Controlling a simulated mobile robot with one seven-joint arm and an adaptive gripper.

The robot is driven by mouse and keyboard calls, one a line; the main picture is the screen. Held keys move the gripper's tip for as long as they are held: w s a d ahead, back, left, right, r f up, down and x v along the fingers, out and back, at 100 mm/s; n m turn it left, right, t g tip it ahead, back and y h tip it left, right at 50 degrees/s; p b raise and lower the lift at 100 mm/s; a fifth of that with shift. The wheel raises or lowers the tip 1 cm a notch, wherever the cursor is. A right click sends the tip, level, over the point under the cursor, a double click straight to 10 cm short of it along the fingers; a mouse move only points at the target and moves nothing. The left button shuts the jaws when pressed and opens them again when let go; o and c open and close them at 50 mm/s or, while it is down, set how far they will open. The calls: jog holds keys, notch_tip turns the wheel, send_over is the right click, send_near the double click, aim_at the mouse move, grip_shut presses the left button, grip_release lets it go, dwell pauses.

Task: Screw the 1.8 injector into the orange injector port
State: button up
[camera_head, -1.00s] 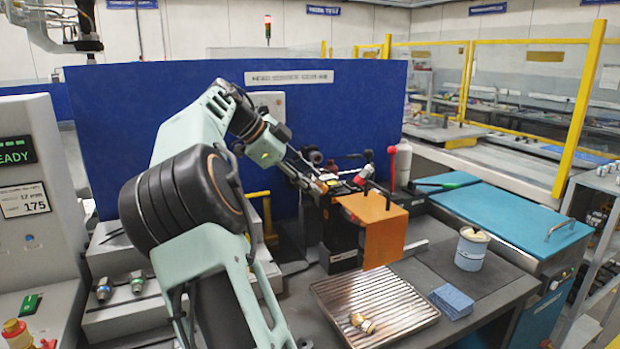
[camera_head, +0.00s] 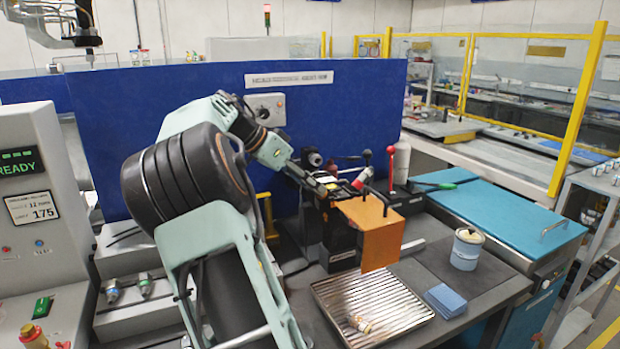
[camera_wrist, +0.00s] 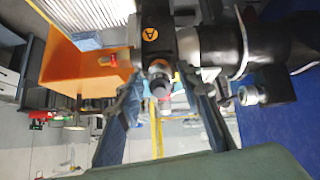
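My gripper (camera_head: 325,188) is at the dark test machine (camera_head: 342,240), behind its orange guard. In the wrist view my gripper (camera_wrist: 164,88) has its two fingers spread, one on each side of a small grey and reddish round part (camera_wrist: 160,80) on the machine. A gap seems to show between each finger and this part. I cannot tell if it is the injector or the orange port. Two injector-like fittings, one (camera_head: 111,290) and another (camera_head: 144,284), stand on the grey block at left.
The orange guard (camera_head: 382,235) is close beside the gripper; it also fills the upper left of the wrist view (camera_wrist: 80,62). A ribbed tray (camera_head: 400,305) holds a brass-coloured part (camera_head: 360,323). A tin (camera_head: 467,250) and blue cloths (camera_head: 445,300) are at right. A blue panel (camera_head: 380,100) stands behind.

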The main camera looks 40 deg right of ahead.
jog(key=n+p, duration=0.2)
jog(key=n, duration=0.1)
jog(key=shift+r, duration=0.15)
jog(key=shift+n+p, duration=0.35)
jog(key=shift+n, duration=0.15)
jog(key=shift+n+p, duration=0.5)
jog(key=shift+p, duration=0.15)
jog(key=n+p, duration=0.2)
jog(key=n, duration=0.1)
jog(key=n+p, duration=0.5)
jog(key=shift+n+p, duration=1.2)
jog(key=shift+n, duration=0.3)
